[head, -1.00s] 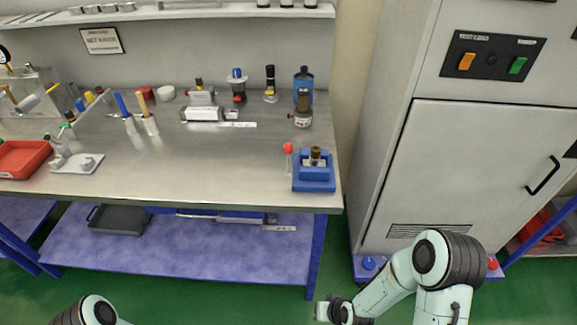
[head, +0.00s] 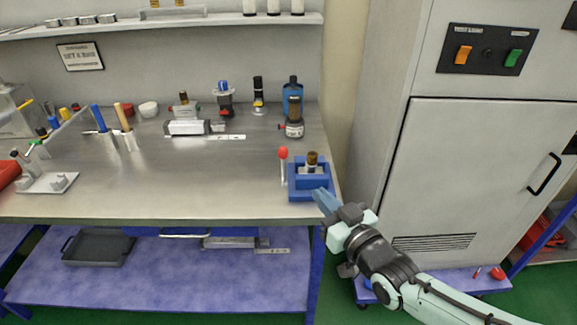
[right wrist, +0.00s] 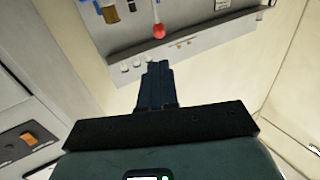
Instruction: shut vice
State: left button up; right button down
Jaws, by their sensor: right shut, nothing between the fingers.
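The blue vice (head: 308,193) sits at the front right corner of the metal bench. A small piece with a brown top (head: 312,159) stands in it. A lever with a red ball (head: 283,153) on a pale stem stands upright at its left; the red ball also shows in the right wrist view (right wrist: 158,31). My right gripper (head: 319,195) is shut and empty, its fingertips close to the vice's right front corner; I cannot tell whether they touch. Its closed fingers also show in the right wrist view (right wrist: 155,72). My left gripper is out of view.
The steel bench (head: 215,190) is clear left of the vice. Bottles and small devices, including a blue bottle (head: 292,90), stand at the back. A grey cabinet (head: 460,180) stands right of the bench. A dark tray (head: 98,247) lies on the lower shelf.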

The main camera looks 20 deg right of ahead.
aim_at(285, 155)
jog(key=shift+w, duration=0.1)
pick_arm(q)
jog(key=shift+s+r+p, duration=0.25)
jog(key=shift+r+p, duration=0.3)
jog(key=shift+p, duration=0.1)
pick_arm(e)
jog(key=w+a, duration=0.1)
jog(key=w, duration=0.8)
jog(key=w+a, duration=0.1)
jog(key=w, duration=0.3)
jog(key=shift+w+a, duration=0.3)
jog(key=shift+w, duration=0.05)
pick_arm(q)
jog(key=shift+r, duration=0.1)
